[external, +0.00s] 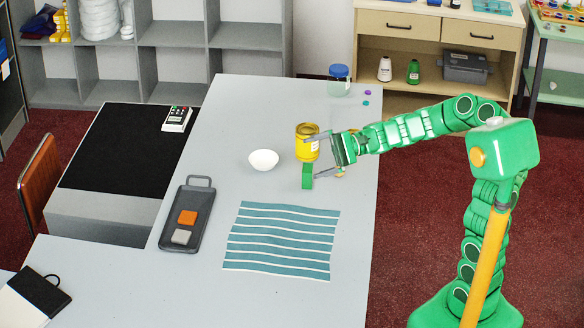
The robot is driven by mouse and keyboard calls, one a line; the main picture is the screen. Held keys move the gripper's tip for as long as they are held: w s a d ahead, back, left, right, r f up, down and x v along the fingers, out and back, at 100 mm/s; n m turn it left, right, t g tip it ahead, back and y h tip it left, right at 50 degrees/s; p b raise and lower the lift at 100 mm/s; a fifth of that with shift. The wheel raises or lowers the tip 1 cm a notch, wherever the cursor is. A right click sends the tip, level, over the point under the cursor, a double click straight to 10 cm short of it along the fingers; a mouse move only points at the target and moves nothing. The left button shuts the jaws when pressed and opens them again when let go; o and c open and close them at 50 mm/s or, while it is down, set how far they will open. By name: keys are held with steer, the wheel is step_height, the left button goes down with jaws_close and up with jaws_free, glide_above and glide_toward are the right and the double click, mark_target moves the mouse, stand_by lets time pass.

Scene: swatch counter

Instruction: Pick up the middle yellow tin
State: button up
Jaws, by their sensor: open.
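The upper finger overlaps the tin's upper right side in the picture, and the lower finger ends by a green block (307,178) just in front of the tin. I cannot tell whether either finger touches anything. Part of the tin's right side is hidden.
A white bowl (263,160) stands left of the tin. A blue-lidded jar (339,82) is farther back. A striped cloth (280,241) and a dark tray (184,235) with two squares lie in front. The table's right edge runs under my arm.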

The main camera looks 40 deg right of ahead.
steer(key=w+d+f+m+t+h, duration=0.1)
steer(key=w+d+f+m+t, duration=0.1)
steer(key=w+d+m+t, duration=0.5)
steer(key=w+d+f+m+t+h, duration=0.1)
steer(key=w+d+f+m+t, duration=0.2)
steer(key=w, duration=0.7)
steer(key=m+t+h, duration=0.2)
steer(key=m+h, duration=0.6)
steer(key=m, duration=0.4)
glide_toward(306, 135)
steer(key=shift+w+f, duration=0.75)
steer(key=shift+w, duration=2.6)
steer(key=shift+w+a+f, duration=0.25)
steer(key=shift+w, duration=0.25)
steer(key=shift+x, duration=2)
steer(key=shift+f, duration=0.1)
steer(key=shift+c, duration=0.5)
steer(key=c, duration=1.1)
